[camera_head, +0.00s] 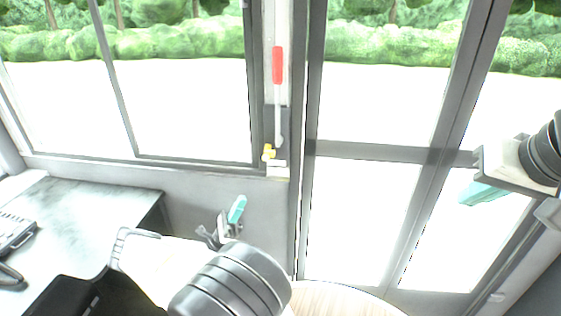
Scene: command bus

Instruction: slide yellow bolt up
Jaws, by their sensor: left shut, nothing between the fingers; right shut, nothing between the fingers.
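The yellow bolt (268,152) is a small piece at the lower end of the narrow panel between the window and the glass door. Beside it a grey lever with a red handle (277,65) stands upright on the same panel. My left gripper (236,210), with teal fingertips, is shut and empty, below and left of the bolt and apart from it. My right gripper (484,193), also teal at the fingers, is shut and empty at the far right in front of the glass door, well away from the bolt.
A glass door (375,205) with dark frames fills the middle right. A round wooden surface (340,300) shows at the bottom. The space before the panel looks clear.

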